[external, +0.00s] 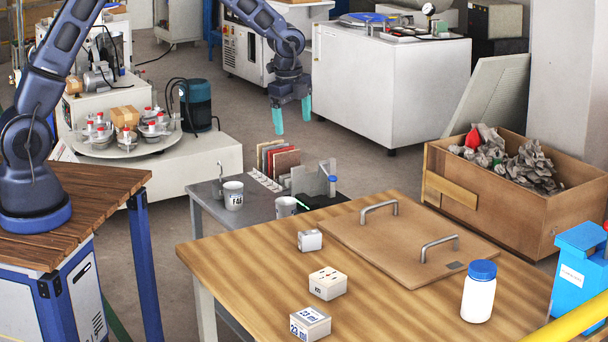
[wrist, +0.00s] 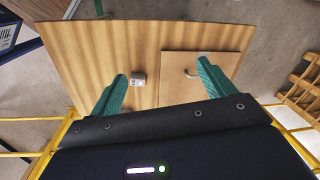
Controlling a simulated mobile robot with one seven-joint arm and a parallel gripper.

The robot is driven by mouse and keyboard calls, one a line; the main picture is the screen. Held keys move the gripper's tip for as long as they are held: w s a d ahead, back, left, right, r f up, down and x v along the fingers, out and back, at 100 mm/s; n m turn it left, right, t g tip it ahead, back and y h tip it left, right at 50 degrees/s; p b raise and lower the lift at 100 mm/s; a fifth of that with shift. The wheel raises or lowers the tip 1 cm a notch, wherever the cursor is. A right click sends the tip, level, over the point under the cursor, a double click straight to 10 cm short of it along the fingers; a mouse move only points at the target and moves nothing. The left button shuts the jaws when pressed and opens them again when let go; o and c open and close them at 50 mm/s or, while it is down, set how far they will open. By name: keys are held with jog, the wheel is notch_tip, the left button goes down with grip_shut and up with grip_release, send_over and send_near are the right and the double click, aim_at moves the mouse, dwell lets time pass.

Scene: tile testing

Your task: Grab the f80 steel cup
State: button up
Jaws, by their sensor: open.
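A light grey cup (external: 233,196) stands upright on the small grey table (external: 210,202) in the external view; its dark label starts with F, but the digits are too small to read surely. A second similar cup (external: 285,207) stands to its right, partly hidden by the wooden table's edge. My gripper (external: 292,115) hangs from the arm above and behind the cups, with its teal fingers apart and empty. In the wrist view my gripper (wrist: 162,72) is open over the wooden table, and neither cup can be made out there.
The wooden table (external: 240,250) holds small white boxes (external: 327,284), a board with two handles (external: 375,236) and a white bottle (external: 479,296). Upright coloured tiles (external: 285,163) and a metal stand (external: 313,183) are beside the cups. A wooden crate (external: 480,200) stands right.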

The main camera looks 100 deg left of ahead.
jog(key=s+a+f+m, duration=0.1)
jog(key=s+a+f, duration=0.1)
jog(key=a+f, duration=0.9)
jog(key=h, duration=0.1)
send_near(286, 209)
jog(key=a+f, duration=0.1)
jog(key=a, duration=0.2)
jog(key=shift+m+g, duration=0.3)
jog(key=shift+m, duration=0.1)
jog(key=shift+s+f, duration=0.1)
jog(key=shift+f, duration=5.15)
jog(key=c, duration=1.1)
jog(key=shift+r, duration=0.1)
